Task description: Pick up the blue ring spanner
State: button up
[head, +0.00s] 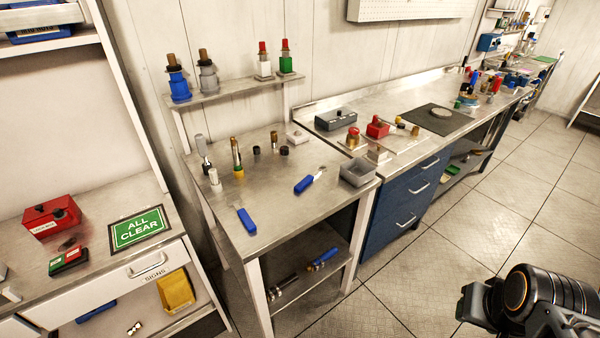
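Two blue-handled tools lie flat on the small steel bench (273,225). One blue-handled tool (305,184) lies right of the middle, its bare metal end pointing up and right. The other blue-handled tool (246,220) lies near the front left edge, its metal end pointing away. A third, partly blue tool (323,260) lies on the shelf under the bench. The heads are too small to tell which is a ring spanner. My gripper (475,305) is at the bottom right, over the floor and well apart from all of them. Its fingertips cannot be made out clearly.
A grey open bin (358,172) stands at the bench's right corner. Several upright fittings stand towards the back of the bench. A blue drawer cabinet (405,197) stands to the right. A green ALL CLEAR sign (138,229) lies on the left counter. The tiled floor (470,225) in front is open.

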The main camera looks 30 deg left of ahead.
aim_at(302, 185)
jog(key=u, duration=0.85)
jog(key=i, duration=0.95)
jog(key=u, duration=1)
